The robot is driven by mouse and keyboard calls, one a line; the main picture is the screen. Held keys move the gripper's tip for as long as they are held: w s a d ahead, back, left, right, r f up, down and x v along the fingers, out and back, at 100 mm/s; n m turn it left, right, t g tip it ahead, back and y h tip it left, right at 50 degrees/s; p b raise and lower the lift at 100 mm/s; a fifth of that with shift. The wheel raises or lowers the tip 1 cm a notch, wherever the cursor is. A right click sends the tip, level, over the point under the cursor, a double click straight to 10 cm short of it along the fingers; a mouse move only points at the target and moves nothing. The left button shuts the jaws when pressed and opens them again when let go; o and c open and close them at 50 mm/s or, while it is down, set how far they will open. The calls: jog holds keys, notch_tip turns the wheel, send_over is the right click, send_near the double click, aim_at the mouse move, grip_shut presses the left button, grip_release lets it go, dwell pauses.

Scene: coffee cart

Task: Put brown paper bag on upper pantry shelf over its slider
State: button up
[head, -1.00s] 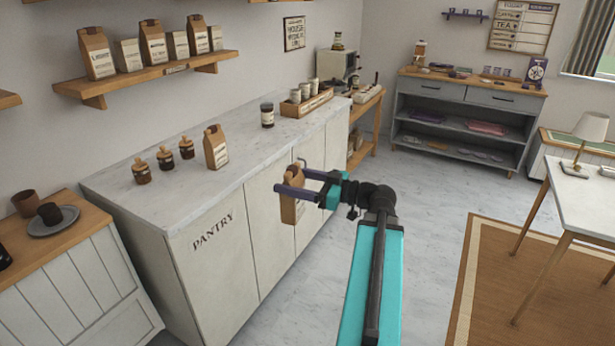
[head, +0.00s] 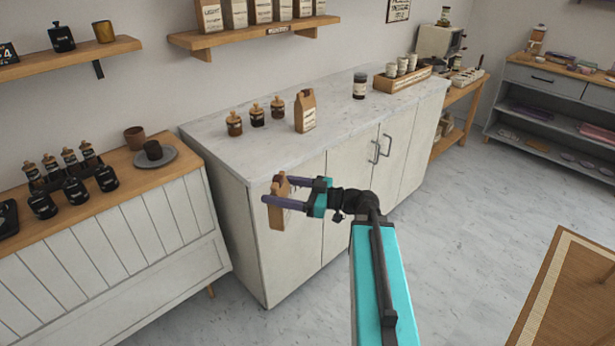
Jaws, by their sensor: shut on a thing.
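A brown paper bag (head: 277,217) is between the purple fingers of my gripper (head: 282,190), which is shut on it. The bag hangs roughly upright in front of the white pantry cabinet (head: 290,255), below the level of its marble top. The fingers and teal gripper body hide part of the bag. The upper pantry shelf (head: 225,36) is a wooden board on the wall above the counter, at the top of the view. A small label (head: 278,30) sits on its front edge. Several bags and packets stand on it, their tops cut off by the frame.
Another brown paper bag (head: 305,112) stands on the marble counter beside several small brown jars (head: 257,117). A dark jar (head: 360,86) and a wooden tray (head: 402,79) are farther right. A wooden-topped cabinet (head: 120,190) with bottles and cups stands at left.

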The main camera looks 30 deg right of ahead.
jog(key=w+a+f+n+g+y, duration=0.1)
jog(key=a+f, duration=0.4)
jog(key=a, duration=0.5)
jog(key=shift+w+a, duration=0.2)
jog(key=shift+w, duration=0.05)
jog(key=shift+g, duration=0.3)
